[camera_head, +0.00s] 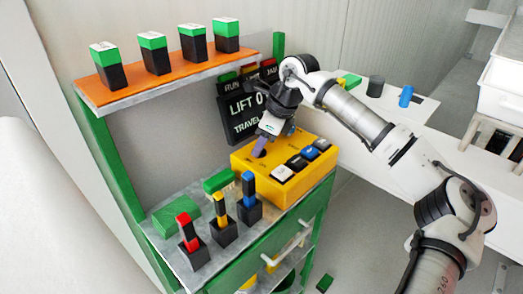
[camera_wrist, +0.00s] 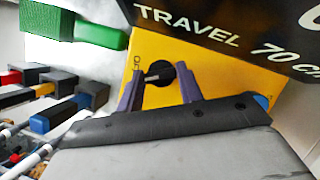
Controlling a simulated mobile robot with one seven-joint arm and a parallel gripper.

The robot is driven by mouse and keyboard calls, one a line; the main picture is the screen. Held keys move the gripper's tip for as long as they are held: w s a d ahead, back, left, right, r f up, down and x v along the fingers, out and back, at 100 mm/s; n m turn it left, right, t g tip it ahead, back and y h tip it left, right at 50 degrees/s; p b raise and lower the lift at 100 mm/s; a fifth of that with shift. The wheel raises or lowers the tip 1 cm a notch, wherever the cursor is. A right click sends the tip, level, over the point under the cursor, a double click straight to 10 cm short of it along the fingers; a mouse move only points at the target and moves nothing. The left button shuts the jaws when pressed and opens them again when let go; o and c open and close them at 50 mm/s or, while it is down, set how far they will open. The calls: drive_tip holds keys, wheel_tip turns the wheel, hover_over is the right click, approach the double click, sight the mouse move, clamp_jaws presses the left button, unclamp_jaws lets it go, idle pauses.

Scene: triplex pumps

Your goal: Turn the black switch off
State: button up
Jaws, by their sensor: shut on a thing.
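The black switch (camera_wrist: 159,71) is a small round knob with a metal-like lever, on the yellow box (camera_wrist: 150,45) in the wrist view. My gripper (camera_wrist: 158,74) has its two purple fingers on either side of the knob, shut on it. In the head view my gripper (camera_head: 261,146) reaches down to the left part of the yellow box (camera_head: 259,178); the switch is mostly hidden there by the fingers. Which way the switch is set cannot be told.
White, black and blue buttons (camera_head: 310,153) sit on the box, right of my gripper. A black sign reading LIFT and TRAVEL (camera_head: 243,112) stands close behind. Red, yellow and blue levers (camera_head: 249,188) stand front left. An orange shelf (camera_head: 170,70) holds several green-black blocks.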

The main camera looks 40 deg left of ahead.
drive_tip(key=m+t+b, duration=0.1)
drive_tip(key=m+b, duration=0.2)
drive_tip(key=m, duration=0.1)
drive_tip(key=shift+f, duration=0.15)
drive_tip(key=shift+s+m+t+b, duration=0.1)
drive_tip(key=shift+m+t+b, duration=0.5)
drive_tip(key=shift+m+b, duration=0.25)
drive_tip(key=o, duration=0.7)
drive_tip(key=shift+r, duration=0.2)
drive_tip(key=b+v, duration=0.1)
drive_tip(key=v, duration=1.3)
drive_tip(key=shift+d, duration=0.2)
drive_tip(key=shift+s+f, duration=0.15)
drive_tip(key=shift+f, duration=0.1)
